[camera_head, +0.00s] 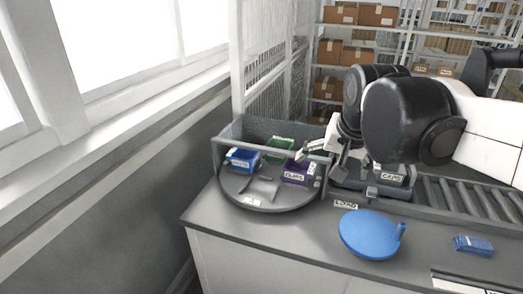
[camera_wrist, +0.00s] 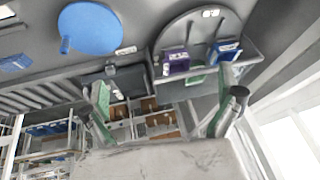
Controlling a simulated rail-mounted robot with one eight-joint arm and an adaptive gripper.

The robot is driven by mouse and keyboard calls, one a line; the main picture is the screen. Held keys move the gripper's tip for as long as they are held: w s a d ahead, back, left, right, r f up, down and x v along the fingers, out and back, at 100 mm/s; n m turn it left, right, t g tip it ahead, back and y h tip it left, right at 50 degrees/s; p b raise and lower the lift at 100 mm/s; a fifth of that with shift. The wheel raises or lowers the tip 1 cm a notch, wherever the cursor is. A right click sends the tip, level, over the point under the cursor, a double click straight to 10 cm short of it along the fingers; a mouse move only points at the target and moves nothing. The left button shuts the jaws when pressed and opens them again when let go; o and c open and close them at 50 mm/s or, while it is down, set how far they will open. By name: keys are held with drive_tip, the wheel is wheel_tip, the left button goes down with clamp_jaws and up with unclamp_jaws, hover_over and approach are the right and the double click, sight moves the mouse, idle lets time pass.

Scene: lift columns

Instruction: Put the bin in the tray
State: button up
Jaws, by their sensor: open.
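Three small bins stand on a round grey turntable (camera_head: 262,202): a blue bin (camera_head: 243,160), a green bin (camera_head: 278,149) and a purple bin (camera_head: 298,172). In the wrist view the purple bin (camera_wrist: 176,62), blue bin (camera_wrist: 228,50) and green bin (camera_wrist: 198,76) also show. A dark grey tray-like holder (camera_head: 372,190) with a label reading "CAPS" sits to the right of the turntable, partly hidden by my arm. My gripper (camera_head: 327,155) is open and empty, its fingers spread near the purple bin; it also shows in the wrist view (camera_wrist: 163,88).
A grey wall (camera_head: 250,128) and rail surround the turntable's back. A blue disc with a knob (camera_head: 367,235) lies on the counter near a "LOAD" label (camera_head: 346,204). A roller conveyor (camera_head: 465,196) and a blue pack (camera_head: 473,246) are at right. Shelves with boxes stand behind.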

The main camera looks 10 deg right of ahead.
drive_tip(key=s+a+f+n+t, duration=0.1)
drive_tip(key=s+a+f+n, duration=0.4)
drive_tip(key=s, duration=0.5)
wheel_tip(320, 180, down, 2)
drive_tip(key=shift+s+a+f+t+y, duration=0.1)
drive_tip(key=shift+s+a+t+y, duration=0.2)
drive_tip(key=shift+s+a, duration=0.05)
